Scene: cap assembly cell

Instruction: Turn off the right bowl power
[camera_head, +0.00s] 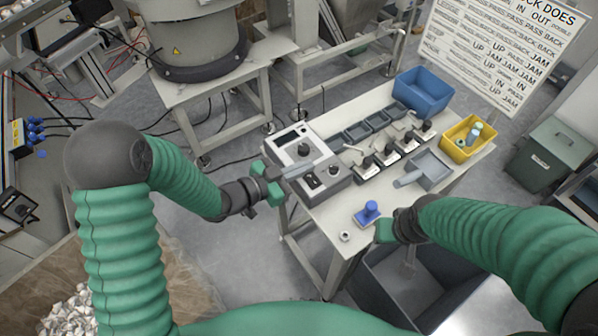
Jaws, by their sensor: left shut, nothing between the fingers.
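Two grey control boxes stand at the left end of the white table. The rear control box (294,141) has a dark display and a black knob. The front control box (325,181) has a black knob and a dark switch panel (313,181). I cannot read which bowl each serves or the switch positions.
The table (322,217) also bears a metal nut (345,236), a grey scoop (410,179), a row of black-knobbed units (389,155), a blue bin (422,91) and a yellow bin (467,139). A large bowl feeder (200,48) stands behind at left.

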